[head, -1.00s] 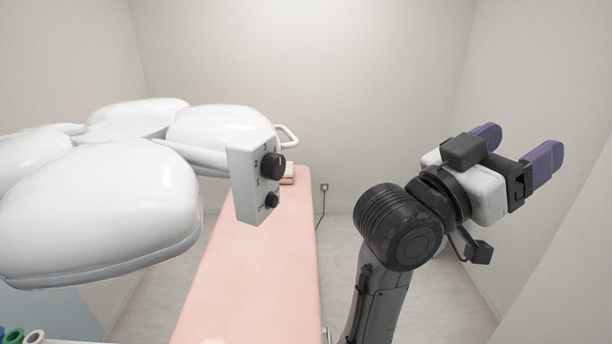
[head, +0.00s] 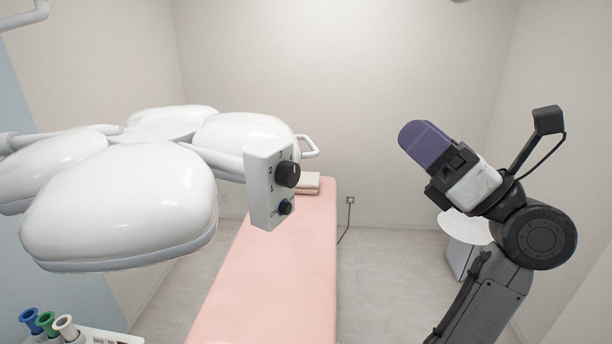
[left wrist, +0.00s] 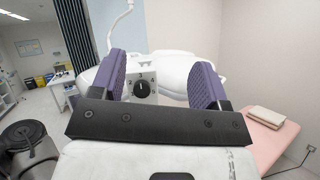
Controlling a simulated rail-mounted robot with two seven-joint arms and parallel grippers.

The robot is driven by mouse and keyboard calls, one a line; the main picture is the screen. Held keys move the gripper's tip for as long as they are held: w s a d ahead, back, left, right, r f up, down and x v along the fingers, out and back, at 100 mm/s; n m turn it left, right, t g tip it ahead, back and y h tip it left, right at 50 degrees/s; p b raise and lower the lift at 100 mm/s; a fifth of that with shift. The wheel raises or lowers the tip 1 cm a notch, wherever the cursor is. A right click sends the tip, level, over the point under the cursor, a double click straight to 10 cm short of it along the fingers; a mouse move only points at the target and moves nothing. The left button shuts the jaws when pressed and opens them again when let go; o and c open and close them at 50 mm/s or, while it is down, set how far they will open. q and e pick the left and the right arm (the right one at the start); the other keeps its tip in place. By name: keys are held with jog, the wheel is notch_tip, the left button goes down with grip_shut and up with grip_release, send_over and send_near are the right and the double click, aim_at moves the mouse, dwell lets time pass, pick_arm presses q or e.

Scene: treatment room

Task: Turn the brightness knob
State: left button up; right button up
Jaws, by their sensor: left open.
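A white control box (head: 262,207) hangs on the end of the big white lamp in the head view. It carries a large black knob (head: 287,174) with numbers around it and a smaller black knob (head: 286,207) below. My left gripper (head: 421,140) is to the right of the box, apart from it, with purple fingers pointing up and left. In the left wrist view the gripper (left wrist: 160,75) is open and empty, and the numbered knob (left wrist: 141,87) shows between its fingers, farther off. The small knob is hidden there. My right gripper is not in view.
The white lamp heads (head: 120,205) fill the left of the head view. A pink treatment bed (head: 270,275) lies below, with a folded towel (head: 308,184) on it. A round white table (head: 462,226) stands behind my arm. Free air lies between gripper and box.

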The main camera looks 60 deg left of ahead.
aim_at(295, 175)
pick_arm(q)
jog(key=s+f+n+h, duration=0.3)
jog(key=s+f+h, duration=0.1)
jog(key=f+h, duration=0.35)
jog(key=shift+y, duration=0.25)
jog(key=p+x, duration=0.1)
jog(key=x, duration=0.5)
jog(key=p+x, duration=0.2)
jog(key=x, duration=0.4)
jog(key=shift+w+a+f+p, duration=0.15)
jog(key=shift+w+p, duration=0.1)
jog(key=shift+p, duration=0.05)
jog(key=shift+x, duration=1)
jog(key=shift+f, duration=0.1)
jog(key=shift+c, duration=0.4)
